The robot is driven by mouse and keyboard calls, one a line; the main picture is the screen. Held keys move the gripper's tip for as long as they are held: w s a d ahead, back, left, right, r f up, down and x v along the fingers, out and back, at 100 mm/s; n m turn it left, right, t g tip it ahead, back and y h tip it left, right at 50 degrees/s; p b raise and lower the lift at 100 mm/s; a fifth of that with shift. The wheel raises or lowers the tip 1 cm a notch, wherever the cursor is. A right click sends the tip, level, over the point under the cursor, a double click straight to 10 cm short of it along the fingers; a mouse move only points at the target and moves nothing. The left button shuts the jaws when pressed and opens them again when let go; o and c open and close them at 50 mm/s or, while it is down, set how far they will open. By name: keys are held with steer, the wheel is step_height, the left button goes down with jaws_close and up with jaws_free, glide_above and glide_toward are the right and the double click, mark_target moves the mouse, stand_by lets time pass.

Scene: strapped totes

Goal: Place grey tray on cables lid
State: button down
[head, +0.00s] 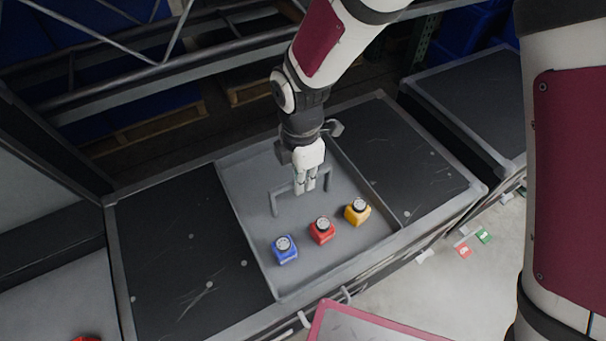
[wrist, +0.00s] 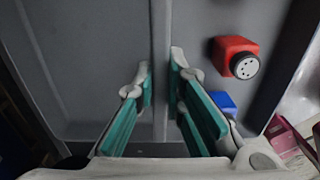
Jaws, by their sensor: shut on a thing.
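The grey tray (head: 250,182) lies between two black panels, one on the left (head: 180,255) and one on the right (head: 405,160). I see no label naming either as the cables lid. A grey handle (head: 274,203) spans the tray. My gripper (head: 305,188) points down and is shut on this handle. In the wrist view, the teal-padded fingers (wrist: 162,80) stand on both sides of the handle bar. A blue bottle (head: 285,250), a red bottle (head: 322,231) and a yellow bottle (head: 357,211) stand upright on the tray, in front of the handle.
Another dark-topped unit (head: 475,95) stands at the right across a gap. Metal rack beams (head: 160,70) run behind the bench. A grey surface (head: 60,290) is at the lower left. Small green (head: 484,236) and red (head: 464,252) items lie on the floor at right.

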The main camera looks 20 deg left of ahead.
steer(key=shift+f, duration=0.1)
steer(key=c, duration=1.7)
jaws_free()
steer(key=shift+f, duration=0.1)
steer(key=shift+o, duration=0.2)
step_height(320, 180, up, 12)
steer(key=p, duration=0.2)
steer(key=shift+r+p, duration=0.2)
steer(key=shift+p, duration=0.1)
